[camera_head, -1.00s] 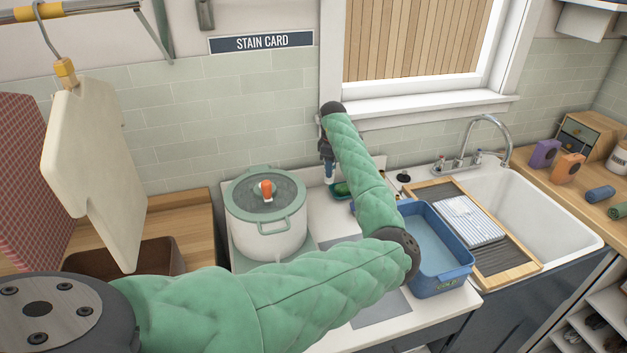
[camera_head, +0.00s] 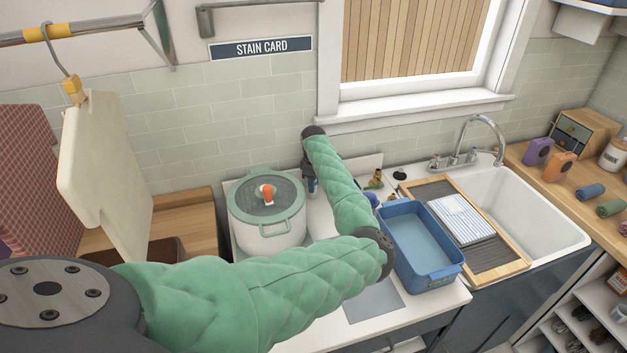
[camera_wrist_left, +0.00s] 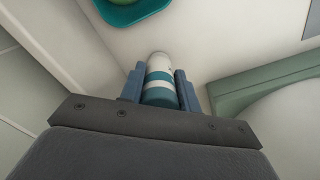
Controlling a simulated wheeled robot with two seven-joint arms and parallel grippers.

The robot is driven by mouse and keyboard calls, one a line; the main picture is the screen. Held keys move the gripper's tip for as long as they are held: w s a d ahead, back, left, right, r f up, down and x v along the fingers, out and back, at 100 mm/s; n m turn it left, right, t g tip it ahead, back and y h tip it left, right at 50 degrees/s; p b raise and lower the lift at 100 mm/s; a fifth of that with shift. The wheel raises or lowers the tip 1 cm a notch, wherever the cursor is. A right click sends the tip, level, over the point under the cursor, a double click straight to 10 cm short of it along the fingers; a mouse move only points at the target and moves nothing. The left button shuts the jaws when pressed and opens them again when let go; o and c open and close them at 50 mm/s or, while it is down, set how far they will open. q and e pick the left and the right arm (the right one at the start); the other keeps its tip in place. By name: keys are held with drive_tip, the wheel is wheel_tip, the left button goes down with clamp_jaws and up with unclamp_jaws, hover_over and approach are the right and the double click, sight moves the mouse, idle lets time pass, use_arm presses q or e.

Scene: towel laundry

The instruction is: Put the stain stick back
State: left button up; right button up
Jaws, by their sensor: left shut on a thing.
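The stain stick (camera_wrist_left: 160,80), a white cylinder with teal bands, shows in the left wrist view between the two blue-grey fingers. My left gripper (camera_wrist_left: 160,88) is shut on it. In the head view my left gripper (camera_head: 312,188) is at the back of the counter, just right of the pot, pointing down. My green arm hides much of the counter there, and I cannot make out the stick in that view. Whether the stick touches the counter is unclear. My right gripper is in neither view.
A lidded pot (camera_head: 268,212) stands left of the gripper. A teal dish (camera_wrist_left: 138,12) with something green lies close by in the wrist view. A blue basin (camera_head: 448,277), a wooden-framed drainboard (camera_head: 519,266) and a sink (camera_head: 540,205) are to the right. A shirt-shaped board (camera_head: 108,180) hangs at left.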

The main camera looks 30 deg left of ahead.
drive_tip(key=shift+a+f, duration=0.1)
use_arm(q)
drive_tip(key=o, duration=1)
drive_tip(key=shift+f, duration=0.1)
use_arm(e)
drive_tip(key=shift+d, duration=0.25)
use_arm(q)
drive_tip(key=shift+r+b, duration=0.6)
wheel_tip(320, 180, up, 4)
drive_tip(key=b, duration=0.2)
drive_tip(key=shift+r+b, duration=0.15)
drive_tip(key=shift+b, duration=0.25)
wheel_tip(320, 180, up, 6)
drive_tip(key=b, duration=0.2)
drive_tip(key=shift+b, duration=0.3)
drive_tip(key=shift+r, duration=0.4)
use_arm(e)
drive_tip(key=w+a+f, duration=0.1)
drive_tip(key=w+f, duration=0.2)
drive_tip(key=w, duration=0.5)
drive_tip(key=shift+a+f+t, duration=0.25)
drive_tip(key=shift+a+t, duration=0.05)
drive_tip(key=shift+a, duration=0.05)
